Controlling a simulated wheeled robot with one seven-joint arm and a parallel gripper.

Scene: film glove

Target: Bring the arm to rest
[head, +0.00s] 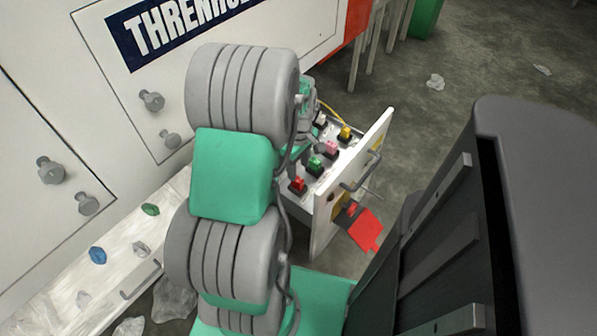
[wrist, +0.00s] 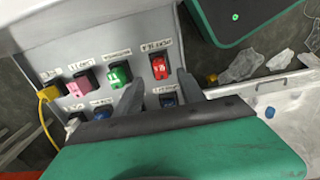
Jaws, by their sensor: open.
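My arm, with grey ribbed joints and green links, fills the middle of the head view and hides most of my gripper. In the wrist view my gripper (wrist: 157,88) is open, its two dark fingers apart over the open drawer's panel (wrist: 60,45). A red switch (wrist: 159,66) shows just beyond the gap between the fingers; a dark blue one (wrist: 167,100) shows between them, partly hidden. I cannot tell whether the fingers touch anything. The drawer also shows in the head view, with its front (head: 352,185) pulled out from the cabinet.
Green (head: 315,164), pink (head: 331,147) and yellow (head: 346,132) switches stand in the drawer. A red tag (head: 366,229) hangs by the drawer front. The white cabinet (head: 150,100) has grey knobs. Crumpled plastic (head: 175,299) lies at lower left.

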